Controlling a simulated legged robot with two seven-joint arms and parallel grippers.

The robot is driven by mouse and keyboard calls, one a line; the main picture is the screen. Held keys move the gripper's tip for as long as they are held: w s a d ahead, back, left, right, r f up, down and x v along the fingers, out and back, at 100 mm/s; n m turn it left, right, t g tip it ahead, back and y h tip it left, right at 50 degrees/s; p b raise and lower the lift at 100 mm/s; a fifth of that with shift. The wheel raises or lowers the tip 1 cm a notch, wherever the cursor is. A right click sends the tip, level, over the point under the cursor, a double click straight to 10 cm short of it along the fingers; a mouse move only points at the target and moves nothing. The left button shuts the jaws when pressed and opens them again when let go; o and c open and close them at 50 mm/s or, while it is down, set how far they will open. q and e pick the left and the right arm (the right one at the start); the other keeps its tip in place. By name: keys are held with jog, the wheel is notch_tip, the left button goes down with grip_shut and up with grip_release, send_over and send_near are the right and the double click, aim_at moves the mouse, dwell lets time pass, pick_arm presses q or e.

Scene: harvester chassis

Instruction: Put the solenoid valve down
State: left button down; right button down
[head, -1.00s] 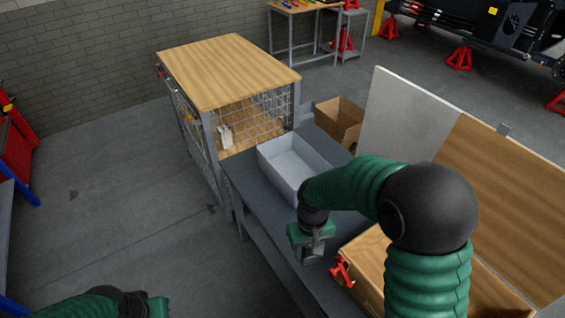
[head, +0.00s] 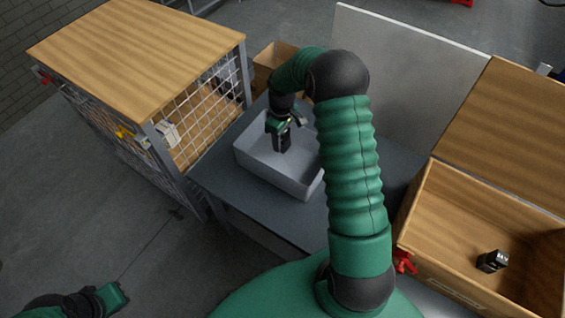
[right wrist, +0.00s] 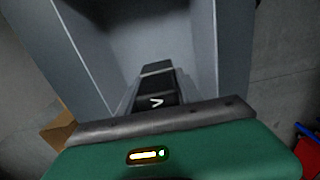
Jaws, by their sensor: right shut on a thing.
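My right gripper (head: 283,128) is shut on the black solenoid valve (head: 285,144) and holds it over the light grey tray (head: 270,178). In the right wrist view the dark valve (right wrist: 155,88), with a white mark, points down between the pale walls of the tray (right wrist: 85,45). I cannot tell whether the valve touches the tray floor. The gripper hides part of it. My left gripper (head: 100,299) is at the bottom left, away from the tray; its jaws are not clear.
The tray stands on a dark grey bench (head: 235,178). A wire-mesh cage with a wooden top (head: 140,50) is on the left. An open wooden crate (head: 445,210) on the right holds a small black part (head: 492,261). A cardboard box (head: 268,62) is behind.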

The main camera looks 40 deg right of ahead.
jog(key=shift+s+d+f, duration=0.15)
jog(key=shift+d+f, duration=0.25)
jog(key=shift+f, duration=0.15)
jog(key=shift+s+d+f, duration=0.15)
jog(key=shift+d+f, duration=0.25)
jog(key=shift+f, duration=0.15)
jog(key=f, duration=0.7)
jog(key=shift+w+a+f, duration=0.15)
jog(key=shift+a+f, duration=0.25)
jog(key=shift+w+d+f, duration=0.1)
jog(key=shift+d+f, duration=0.1)
jog(key=shift+d, duration=0.05)
jog(key=c, duration=1.1)
grip_release()
jog(key=shift+c, duration=0.2)
jog(key=shift+o, duration=1.6)
jog(key=shift+a+r, duration=0.1)
jog(key=shift+a, duration=0.15)
